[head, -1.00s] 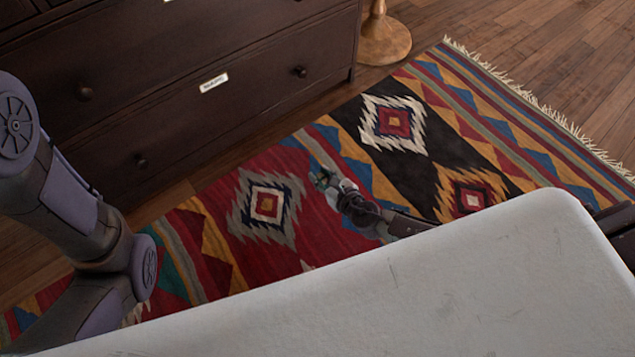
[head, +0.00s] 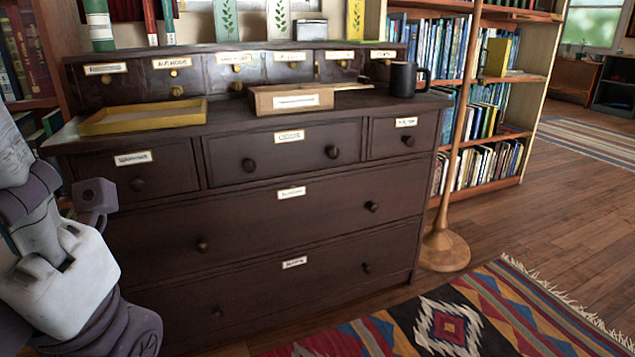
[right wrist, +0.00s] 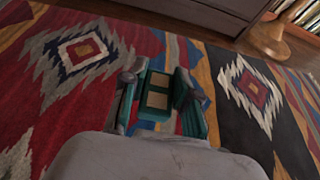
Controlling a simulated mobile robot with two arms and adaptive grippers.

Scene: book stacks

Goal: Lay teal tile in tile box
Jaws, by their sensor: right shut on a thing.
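In the right wrist view my right gripper (right wrist: 160,92) is shut on the teal tile (right wrist: 157,76), which shows a beige square on its face. The rug is behind it. In the head view a light brown box (head: 290,99) with a white label stands on the dark dresser top, and a shallow yellow tray (head: 143,117) lies to its left. The label is too blurred to read, so I cannot tell which of the two is the tile box. Part of my left arm shows at the left edge, but its gripper is not in view.
The dark dresser (head: 290,225) has several labelled drawers, all shut. A black mug (head: 403,79) stands at its right end, with a wooden floor stand (head: 444,250) beside it. A bookcase (head: 530,110) is behind. The patterned rug (head: 510,315) lies in front.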

